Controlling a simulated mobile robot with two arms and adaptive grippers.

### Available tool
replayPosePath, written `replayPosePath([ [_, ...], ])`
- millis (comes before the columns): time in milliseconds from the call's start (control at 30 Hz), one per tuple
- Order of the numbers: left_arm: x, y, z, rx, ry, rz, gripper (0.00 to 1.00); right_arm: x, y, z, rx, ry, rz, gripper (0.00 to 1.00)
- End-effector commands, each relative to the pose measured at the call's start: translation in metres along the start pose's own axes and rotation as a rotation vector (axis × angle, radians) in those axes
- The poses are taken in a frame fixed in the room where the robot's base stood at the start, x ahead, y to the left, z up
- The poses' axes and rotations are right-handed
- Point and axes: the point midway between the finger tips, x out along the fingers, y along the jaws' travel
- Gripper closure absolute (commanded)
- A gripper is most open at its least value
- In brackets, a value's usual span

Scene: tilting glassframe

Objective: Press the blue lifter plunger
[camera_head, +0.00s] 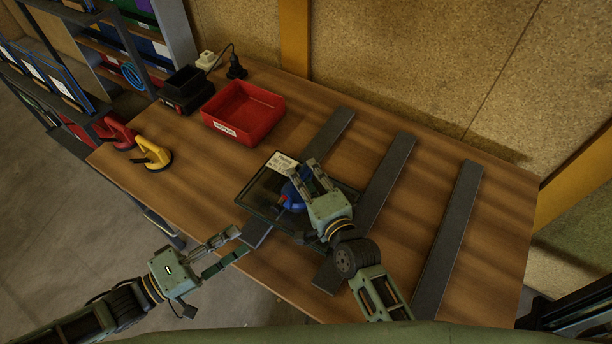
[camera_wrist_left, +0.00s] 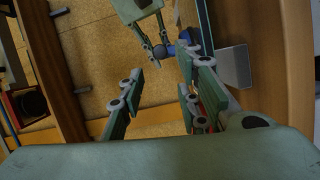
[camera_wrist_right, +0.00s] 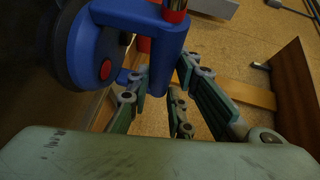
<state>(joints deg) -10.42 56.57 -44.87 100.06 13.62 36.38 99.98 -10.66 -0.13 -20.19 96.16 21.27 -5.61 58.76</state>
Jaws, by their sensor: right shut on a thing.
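The blue lifter (camera_head: 291,194) sits on the dark framed glass pane (camera_head: 261,190) at the table's middle. In the right wrist view the blue lifter (camera_wrist_right: 92,48) fills the upper left, with a red round button on its cup and a red part at the top. My right gripper (camera_head: 300,170) is at the lifter and shut on it; its fingers (camera_wrist_right: 163,76) lie either side of a blue part. My left gripper (camera_head: 238,243) is open and empty, left of the pane near the table's front edge. Its fingers stand apart in the left wrist view (camera_wrist_left: 160,80).
A yellow lifter (camera_head: 155,155) and a red lifter (camera_head: 117,134) stand at the table's left edge. A red bin (camera_head: 243,112) and a black box (camera_head: 187,88) are behind. Dark bars (camera_head: 385,180) lie across the table, partly under the pane. The wood between bin and yellow lifter is clear.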

Motion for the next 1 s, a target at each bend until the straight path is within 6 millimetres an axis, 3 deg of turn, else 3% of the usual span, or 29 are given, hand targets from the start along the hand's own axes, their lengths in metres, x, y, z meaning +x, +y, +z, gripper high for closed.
replayPosePath([
  [67, 0.0, 0.0, 0.0, 0.0, 0.0, 0.0, 0.69, 0.0, 0.001, 0.0, 0.0, 0.0, 0.001, 1.0],
  [233, -0.001, 0.002, 0.007, -0.092, 0.008, 0.014, 0.83, 0.0, 0.001, 0.0, 0.001, -0.001, 0.001, 1.0],
  [367, -0.005, 0.007, 0.025, -0.415, 0.042, 0.062, 0.94, 0.0, 0.001, 0.0, 0.001, -0.001, 0.001, 1.0],
  [433, -0.009, 0.01, 0.035, -0.661, 0.073, 0.099, 1.0, 0.0, 0.001, 0.0, 0.001, -0.001, 0.002, 1.0],
  [600, -0.023, 0.01, 0.052, -1.22, 0.162, 0.196, 1.0, 0.0, 0.001, 0.0, 0.001, -0.001, 0.002, 1.0],
  [700, -0.03, 0.006, 0.058, -1.46, 0.21, 0.246, 1.0, 0.0, 0.001, 0.0, 0.001, -0.001, 0.002, 1.0],
  [833, -0.037, 0.002, 0.062, -1.636, 0.252, 0.286, 1.0, 0.0, 0.001, 0.0, 0.001, -0.001, 0.002, 1.0],
  [1000, -0.038, 0.0, 0.063, -1.684, 0.264, 0.298, 1.0, 0.0, 0.001, 0.001, 0.001, -0.001, 0.002, 1.0],
])
